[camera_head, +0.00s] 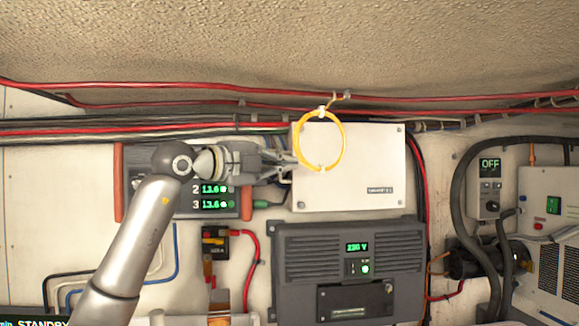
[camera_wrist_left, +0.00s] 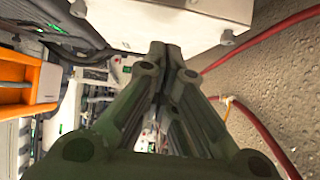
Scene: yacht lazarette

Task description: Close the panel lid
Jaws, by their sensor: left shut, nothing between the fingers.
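A white rectangular panel lid (camera_head: 365,185) with corner screws and a small dark label is at the centre of the head view. I cannot tell from the head view how far it stands off the wall. My left gripper (camera_head: 293,160) is shut and empty, with its fingertips at the lid's left edge. In the left wrist view the shut fingertips (camera_wrist_left: 165,48) are close to the edge of a white box-like part (camera_wrist_left: 165,22), which seems to be the lid. Whether they touch it is unclear. My right gripper is in neither view.
A yellow ring (camera_head: 301,150) hangs in front of the lid's upper left part. Red cables (camera_head: 200,88) run above. A dark inverter (camera_head: 300,240) reading 230 V sits below. A display unit (camera_head: 238,203) is partly behind my left gripper. A black hose (camera_head: 457,190) curves at the right.

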